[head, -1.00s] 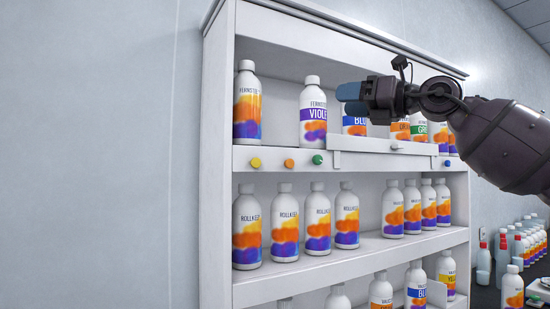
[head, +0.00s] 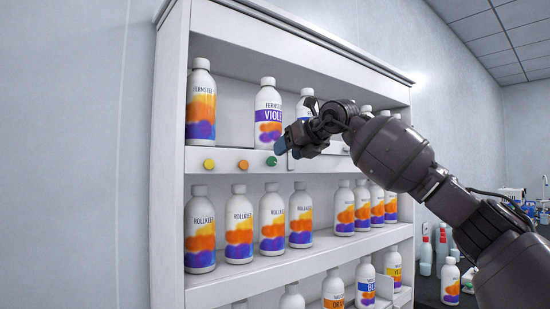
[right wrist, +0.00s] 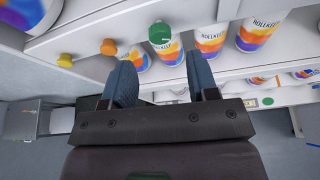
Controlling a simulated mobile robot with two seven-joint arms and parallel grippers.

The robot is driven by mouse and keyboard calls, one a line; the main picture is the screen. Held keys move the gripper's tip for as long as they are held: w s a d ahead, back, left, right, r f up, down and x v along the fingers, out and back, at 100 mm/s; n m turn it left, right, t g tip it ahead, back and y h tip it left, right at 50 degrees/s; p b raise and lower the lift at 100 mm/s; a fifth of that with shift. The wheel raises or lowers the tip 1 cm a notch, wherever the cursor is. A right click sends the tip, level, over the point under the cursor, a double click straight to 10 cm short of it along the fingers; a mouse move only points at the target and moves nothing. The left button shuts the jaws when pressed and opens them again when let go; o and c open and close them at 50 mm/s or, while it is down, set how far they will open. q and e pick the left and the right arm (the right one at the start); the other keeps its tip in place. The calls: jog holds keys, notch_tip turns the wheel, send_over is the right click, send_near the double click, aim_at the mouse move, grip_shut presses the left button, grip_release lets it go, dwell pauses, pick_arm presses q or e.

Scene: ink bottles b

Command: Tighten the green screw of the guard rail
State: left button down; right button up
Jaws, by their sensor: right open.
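My right gripper (head: 284,147) is just right of and slightly above the green screw in the head view and covers part of the rail. In the right wrist view the gripper (right wrist: 162,72) is open, with nothing between its blue fingers. There the green screw (right wrist: 160,33) lies ahead of the fingertips, roughly midway between them and apart from them. My left gripper is in neither view.
An orange knob (head: 244,165) and a yellow knob (head: 209,165) sit left of the green screw on the same edge. A violet-labelled bottle (head: 267,112) stands above it. Several Rollkeep bottles (head: 239,230) stand on the shelf below. My right arm hides part of the upper shelf.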

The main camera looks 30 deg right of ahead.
aim_at(274, 161)
jog(key=p+x, duration=0.1)
jog(key=x, duration=0.4)
jog(key=shift+w+a+f, duration=0.1)
jog(key=shift+w+f, duration=0.1)
jog(key=shift+w, duration=0.25)
jog(key=shift+c, duration=0.5)
jog(key=c, duration=0.8)
